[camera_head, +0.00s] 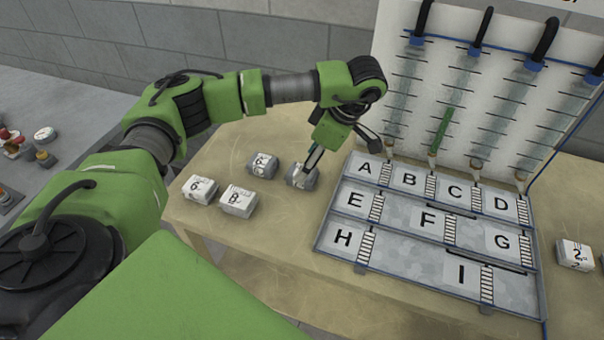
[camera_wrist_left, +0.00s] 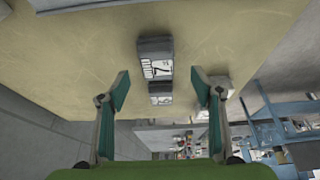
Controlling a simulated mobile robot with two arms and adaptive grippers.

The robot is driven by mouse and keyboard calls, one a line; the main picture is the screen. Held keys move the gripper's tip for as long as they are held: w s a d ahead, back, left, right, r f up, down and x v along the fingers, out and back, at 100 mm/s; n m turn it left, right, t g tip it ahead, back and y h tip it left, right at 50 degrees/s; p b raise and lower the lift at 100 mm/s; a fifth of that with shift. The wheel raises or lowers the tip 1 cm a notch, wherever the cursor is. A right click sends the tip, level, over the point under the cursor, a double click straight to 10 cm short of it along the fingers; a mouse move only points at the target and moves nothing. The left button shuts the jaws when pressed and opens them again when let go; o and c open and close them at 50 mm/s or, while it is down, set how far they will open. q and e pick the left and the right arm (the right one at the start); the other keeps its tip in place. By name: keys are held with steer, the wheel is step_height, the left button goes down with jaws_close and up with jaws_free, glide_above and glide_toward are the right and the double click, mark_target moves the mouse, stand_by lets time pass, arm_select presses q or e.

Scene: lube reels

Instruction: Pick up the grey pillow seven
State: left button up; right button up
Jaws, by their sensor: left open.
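The grey pillow seven (camera_wrist_left: 155,58) lies on the wooden table in the left wrist view, with a white label marked 7 facing up. It appears to be the grey pillow (camera_head: 302,177) beneath my left gripper in the head view, where a finger partly covers its label. My left gripper (camera_head: 340,150) is open and empty. In the left wrist view its fingertips (camera_wrist_left: 160,74) are spread wide, with the pillow ahead between them and no visible contact. My right gripper is not in view.
Another grey pillow (camera_head: 262,164) lies close to the left. White pillows marked 6 (camera_head: 200,189) and 8 (camera_head: 239,202) lie farther left. A lettered metal tray (camera_head: 330,243) stands just right, before an upright panel (camera_head: 400,90). A white pillow marked 2 (camera_head: 575,254) is at far right.

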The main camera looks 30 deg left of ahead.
arm_select(q)
steer(key=shift+a+f, duration=0.15)
steer(key=shift+f, duration=0.05)
steer(key=p+x, duration=0.2)
steer(key=x, duration=0.1)
steer(key=shift+w+a+f, duration=0.1)
steer(key=shift+a+f, duration=0.1)
steer(key=shift+f, duration=0.1)
steer(key=shift+a+f, duration=0.25)
steer(key=shift+f, duration=0.3)
steer(key=c, duration=1.2)
